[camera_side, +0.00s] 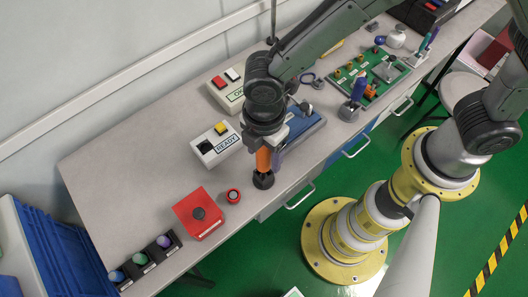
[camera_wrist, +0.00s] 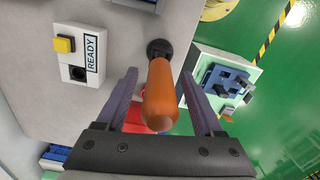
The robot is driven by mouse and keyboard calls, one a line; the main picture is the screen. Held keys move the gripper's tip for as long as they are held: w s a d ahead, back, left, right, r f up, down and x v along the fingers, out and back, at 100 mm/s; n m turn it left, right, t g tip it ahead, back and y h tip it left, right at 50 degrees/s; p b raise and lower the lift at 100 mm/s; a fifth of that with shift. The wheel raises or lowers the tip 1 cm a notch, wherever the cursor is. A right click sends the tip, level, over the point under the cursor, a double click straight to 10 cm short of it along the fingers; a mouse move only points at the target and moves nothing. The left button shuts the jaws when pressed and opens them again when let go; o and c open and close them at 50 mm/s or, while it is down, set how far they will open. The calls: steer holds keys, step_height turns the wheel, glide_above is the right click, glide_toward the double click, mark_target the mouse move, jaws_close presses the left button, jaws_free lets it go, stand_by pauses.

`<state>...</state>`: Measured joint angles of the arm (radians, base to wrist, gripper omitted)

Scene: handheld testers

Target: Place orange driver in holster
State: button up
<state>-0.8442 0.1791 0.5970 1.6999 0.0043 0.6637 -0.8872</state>
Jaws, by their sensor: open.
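The orange driver (camera_side: 263,160) stands roughly upright near the bench's front edge, its handle directly below my gripper (camera_side: 266,147). Its lower end meets a small black round holder (camera_side: 263,181), which looks like the holster; how deep it sits I cannot tell. In the wrist view the orange handle (camera_wrist: 159,98) lies between the two fingers of my gripper (camera_wrist: 159,76), its end toward the camera. The black holder (camera_wrist: 159,48) shows just beyond it. The fingers are apart, with visible gaps on both sides of the handle.
A white READY box (camera_side: 216,145) with a yellow button stands left of my gripper. A red box (camera_side: 199,213) and a small round button (camera_side: 233,196) lie in front. A blue-handled tool (camera_side: 358,88) stands further right. Bare bench (camera_side: 120,190) lies left.

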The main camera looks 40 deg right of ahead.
step_height(320, 180, up, 12)
steer(key=shift+f, duration=0.2)
steer(key=d+r+m+t, duration=0.1)
steer(key=d+r+m, duration=0.2)
steer(key=d, duration=0.3)
steer(key=d+r+m+t+y, duration=0.1)
steer(key=d+r+m, duration=0.25)
steer(key=d, duration=0.25)
steer(key=d+r+m+t, duration=0.1)
steer(key=d+r+m, duration=0.2)
steer(key=d, duration=0.3)
steer(key=s+d+m+t+h, duration=0.1)
steer(key=s+d+m+t, duration=0.1)
steer(key=s+d+m, duration=0.7)
steer(key=shift+d+m+t, duration=0.3)
steer(key=shift+d+m, duration=0.35)
steer(key=shift+d, duration=0.25)
